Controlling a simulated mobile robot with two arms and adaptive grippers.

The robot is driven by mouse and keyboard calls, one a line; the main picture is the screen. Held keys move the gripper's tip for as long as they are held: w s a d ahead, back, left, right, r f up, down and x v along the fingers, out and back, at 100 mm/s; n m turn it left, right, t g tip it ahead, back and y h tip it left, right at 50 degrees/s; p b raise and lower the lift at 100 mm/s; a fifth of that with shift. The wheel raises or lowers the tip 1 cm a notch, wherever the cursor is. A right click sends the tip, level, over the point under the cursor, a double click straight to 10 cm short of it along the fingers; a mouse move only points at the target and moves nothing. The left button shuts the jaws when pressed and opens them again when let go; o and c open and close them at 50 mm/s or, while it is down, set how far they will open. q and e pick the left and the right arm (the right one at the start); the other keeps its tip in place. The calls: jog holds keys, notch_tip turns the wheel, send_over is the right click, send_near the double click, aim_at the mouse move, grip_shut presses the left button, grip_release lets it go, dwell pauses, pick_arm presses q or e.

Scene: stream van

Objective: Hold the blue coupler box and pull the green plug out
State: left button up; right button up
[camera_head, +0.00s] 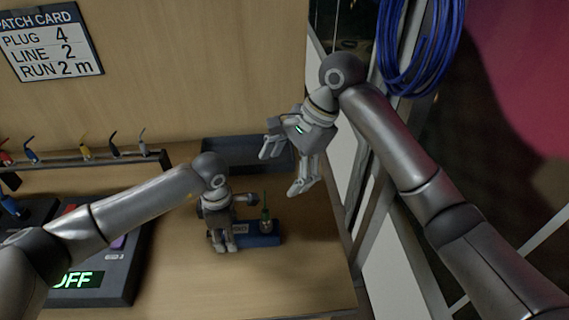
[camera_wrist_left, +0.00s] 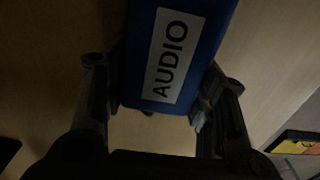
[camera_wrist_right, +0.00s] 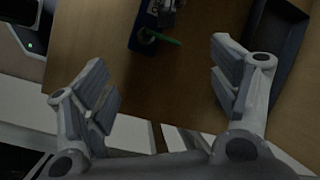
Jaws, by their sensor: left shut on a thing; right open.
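The blue coupler box (camera_head: 262,240) lies on the wooden desk, and my left gripper (camera_head: 224,246) is shut on its left end. In the left wrist view the blue box (camera_wrist_left: 207,42) with its white AUDIO label sits between the fingers. The green plug (camera_head: 265,213) stands upright in the right part of the box. It also shows in the right wrist view (camera_wrist_right: 165,39), beyond my fingers. My right gripper (camera_head: 282,170) is open and empty, above and to the right of the plug, apart from it. Its fingers (camera_wrist_right: 158,90) are spread wide in the right wrist view.
A dark tray (camera_head: 235,150) lies behind the box against the wall. A rack (camera_head: 90,158) with several coloured plugs and a device with an OFF display (camera_head: 80,280) are at left. Blue cable (camera_head: 420,50) hangs at upper right. The desk's right edge is near the box.

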aim_at(265, 198)
jog(key=a+f+m, duration=0.1)
jog(key=f+m, duration=0.1)
jog(key=f, duration=0.1)
jog(key=a+f+m, duration=0.2)
jog(key=f, duration=0.2)
jog(key=a+f+m, duration=0.1)
jog(key=f+m, duration=0.1)
jog(key=f, duration=0.1)
jog(key=shift+w+a+f+m, duration=0.15)
jog(key=shift+a+f+m, duration=0.15)
jog(key=shift+a, duration=0.1)
jog(key=shift+c, duration=0.3)
jog(key=c, duration=1.7)
grip_shut()
jog(key=shift+o, duration=1.6)
grip_release()
jog(key=shift+w, duration=0.1)
jog(key=shift+d, duration=0.1)
grip_shut()
